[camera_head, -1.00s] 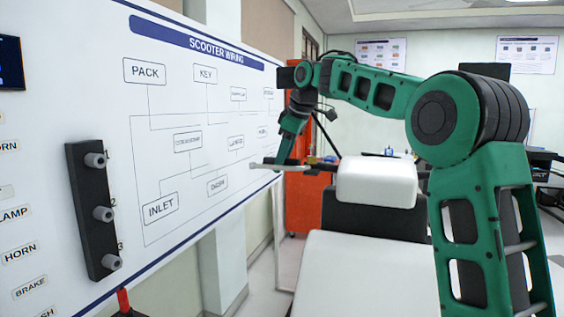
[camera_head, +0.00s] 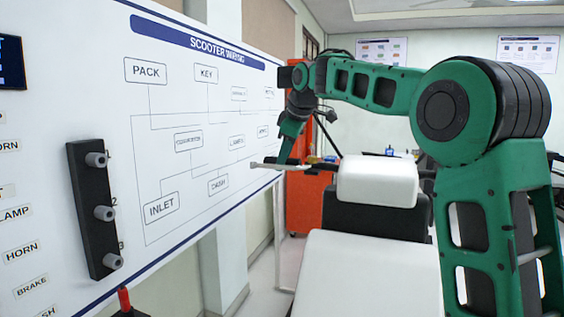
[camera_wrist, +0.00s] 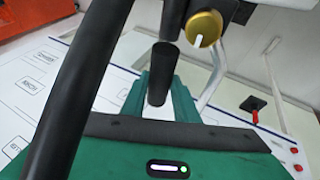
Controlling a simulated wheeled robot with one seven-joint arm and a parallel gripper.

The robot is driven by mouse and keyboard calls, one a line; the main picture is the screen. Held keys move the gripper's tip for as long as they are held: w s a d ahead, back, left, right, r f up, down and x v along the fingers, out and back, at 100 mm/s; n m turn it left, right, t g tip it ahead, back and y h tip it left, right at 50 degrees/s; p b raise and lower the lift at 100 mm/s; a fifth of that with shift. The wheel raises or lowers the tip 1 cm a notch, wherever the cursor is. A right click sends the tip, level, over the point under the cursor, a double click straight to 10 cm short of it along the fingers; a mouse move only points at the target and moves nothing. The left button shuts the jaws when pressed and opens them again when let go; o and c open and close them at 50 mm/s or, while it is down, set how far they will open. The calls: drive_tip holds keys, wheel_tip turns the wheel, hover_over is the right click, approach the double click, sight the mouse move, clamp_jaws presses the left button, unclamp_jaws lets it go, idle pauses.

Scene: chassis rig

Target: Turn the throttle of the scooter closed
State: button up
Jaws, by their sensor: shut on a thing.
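In the wrist view, the scooter's throttle shows as a black grip (camera_wrist: 162,72) running between the green fingers of my gripper (camera_wrist: 160,98). My gripper is shut on it. A gold round collar (camera_wrist: 202,28) with a white mark sits at the upper right of the grip. In the head view, my gripper (camera_head: 284,158) points down at the handlebar, and a pale lever (camera_head: 268,166) sticks out to its left. The throttle is mostly hidden behind my gripper there.
A whiteboard (camera_head: 190,95) with a wiring diagram stands close to the left of my gripper. It carries a black bar with grey knobs (camera_head: 103,213). A red cabinet (camera_head: 303,205) stands behind the handlebar. A thick dark tube (camera_wrist: 78,85) crosses the wrist view's left.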

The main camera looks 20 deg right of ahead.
drive_tip(key=shift+s+a+f+n+t+h, duration=0.1)
drive_tip(key=shift+s+n+t+h, duration=0.1)
drive_tip(key=shift+t+h, duration=0.4)
drive_tip(key=shift+s+n+t+h, duration=0.1)
drive_tip(key=shift+n+t+h, duration=0.15)
drive_tip(key=shift+t, duration=0.65)
drive_tip(key=shift+f+t+h, duration=0.1)
drive_tip(key=shift+t+h, duration=0.25)
drive_tip(key=shift+t, duration=0.15)
drive_tip(key=o, duration=0.9)
drive_tip(key=shift+o, duration=0.8)
drive_tip(key=shift+a+f, duration=0.1)
